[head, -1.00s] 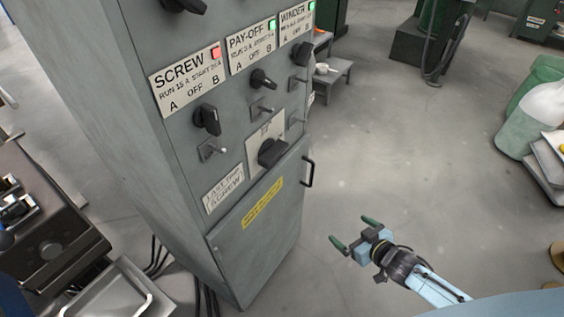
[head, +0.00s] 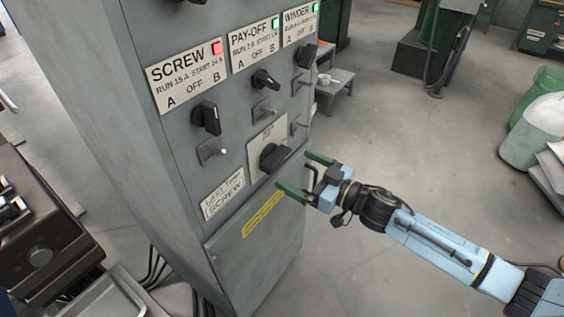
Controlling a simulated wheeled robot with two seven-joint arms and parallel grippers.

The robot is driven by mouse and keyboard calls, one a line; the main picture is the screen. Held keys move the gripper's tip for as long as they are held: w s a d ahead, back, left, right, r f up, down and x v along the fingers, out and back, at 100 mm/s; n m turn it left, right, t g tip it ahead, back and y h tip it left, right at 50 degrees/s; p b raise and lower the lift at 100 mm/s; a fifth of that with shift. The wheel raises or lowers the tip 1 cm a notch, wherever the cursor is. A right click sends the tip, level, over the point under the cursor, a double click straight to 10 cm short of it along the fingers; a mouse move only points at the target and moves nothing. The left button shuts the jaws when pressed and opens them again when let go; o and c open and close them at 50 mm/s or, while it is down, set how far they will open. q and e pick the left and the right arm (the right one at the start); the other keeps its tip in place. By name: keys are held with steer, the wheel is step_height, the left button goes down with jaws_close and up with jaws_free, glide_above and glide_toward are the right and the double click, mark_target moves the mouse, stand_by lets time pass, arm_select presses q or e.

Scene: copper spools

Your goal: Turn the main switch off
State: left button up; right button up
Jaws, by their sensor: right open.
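The grey control cabinet (head: 225,250) stands in the middle-left of the head view. A large black rotary switch (head: 274,157) sits on a pale plate (head: 259,140) low on its front; the plate's lettering is too small to read. My right gripper (head: 305,176) is open, its two green-tipped fingers pointing left toward the cabinet. It is just right of and slightly below the large switch, apart from it by what I can see. My left gripper is not in view.
Smaller knobs sit above, under the SCREW (head: 187,75), PAY-OFF (head: 255,43) and WINDER (head: 299,24) labels. SCREW shows a red lamp; the other two show green. The floor (head: 420,150) right of the cabinet is clear.

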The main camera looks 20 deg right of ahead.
mark_target(282, 162)
steer(key=x, duration=0.5)
steer(key=shift+w+a, duration=0.15)
steer(key=c, duration=0.8)
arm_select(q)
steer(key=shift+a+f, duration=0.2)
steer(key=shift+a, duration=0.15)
arm_select(e)
steer(key=shift+c, duration=0.3)
